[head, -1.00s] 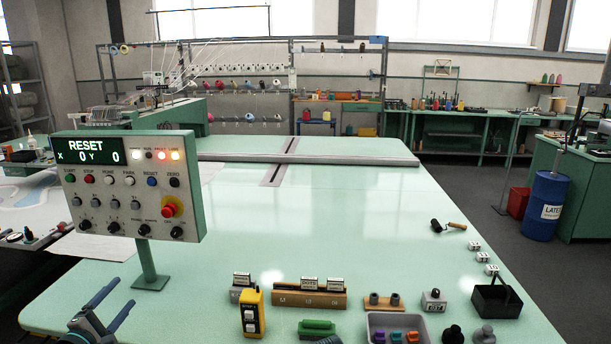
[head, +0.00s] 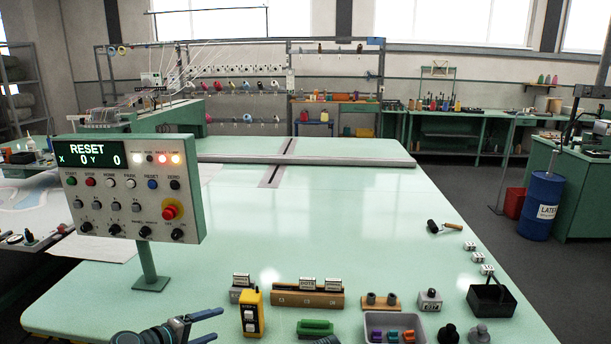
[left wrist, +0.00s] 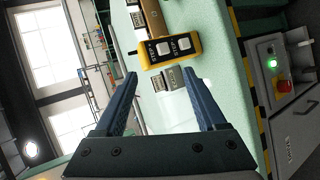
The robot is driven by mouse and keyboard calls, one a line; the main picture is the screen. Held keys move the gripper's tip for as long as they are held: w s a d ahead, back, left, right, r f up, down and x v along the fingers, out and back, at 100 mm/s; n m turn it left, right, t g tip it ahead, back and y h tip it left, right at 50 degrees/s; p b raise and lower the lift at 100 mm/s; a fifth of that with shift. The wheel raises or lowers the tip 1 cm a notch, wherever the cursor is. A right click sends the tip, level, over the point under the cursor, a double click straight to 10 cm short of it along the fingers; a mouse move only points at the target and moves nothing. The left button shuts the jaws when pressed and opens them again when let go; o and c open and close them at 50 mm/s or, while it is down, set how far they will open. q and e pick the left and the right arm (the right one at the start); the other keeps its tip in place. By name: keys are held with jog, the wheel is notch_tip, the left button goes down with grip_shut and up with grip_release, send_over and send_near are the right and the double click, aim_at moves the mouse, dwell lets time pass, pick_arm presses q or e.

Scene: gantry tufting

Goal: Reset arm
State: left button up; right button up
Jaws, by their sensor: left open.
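My left gripper (head: 217,327) is low in the head view, at the table's near edge between the control panel's post and the yellow pendant. Its jaws are apart and empty, and the fingers point right. In the left wrist view the open fingers (left wrist: 160,88) frame the tabletop, with the yellow two-button pendant (left wrist: 168,50) beyond them. The control panel (head: 130,190) stands at the left on a green post, its screen reading RESET, X 0, Y 0. It has a red emergency button and lit lamps. The right gripper is not in view.
The yellow pendant (head: 252,312), a wooden block rack (head: 308,299), a green brush-like piece (head: 315,328), a grey tray (head: 365,321) and a black basket (head: 490,297) line the near edge. The table's middle (head: 330,220) is clear. A blue barrel (head: 541,205) stands at right.

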pick_arm(q)
jog(key=s+d+f+m+g+p, duration=0.1)
jog(key=s+d+f+m+g, duration=0.25)
jog(key=d, duration=0.25)
jog(key=s+d+f+m+g, duration=0.2)
jog(key=d+f+m+g, duration=0.15)
jog(key=d, duration=0.35)
jog(key=s+d+f+m+g+y+p, duration=0.1)
jog(key=s+d+f+m+g+y, duration=0.1)
jog(key=s+d+m+g+y, duration=0.2)
jog(key=shift+s+d+f+m+y+p, duration=0.2)
jog(key=shift+s+m+y+p, duration=0.2)
jog(key=shift+s+m+y, duration=2.25)
jog(key=shift+s+n+h, duration=0.45)
jog(key=shift+s+n, duration=0.1)
jog(key=shift+n, duration=0.2)
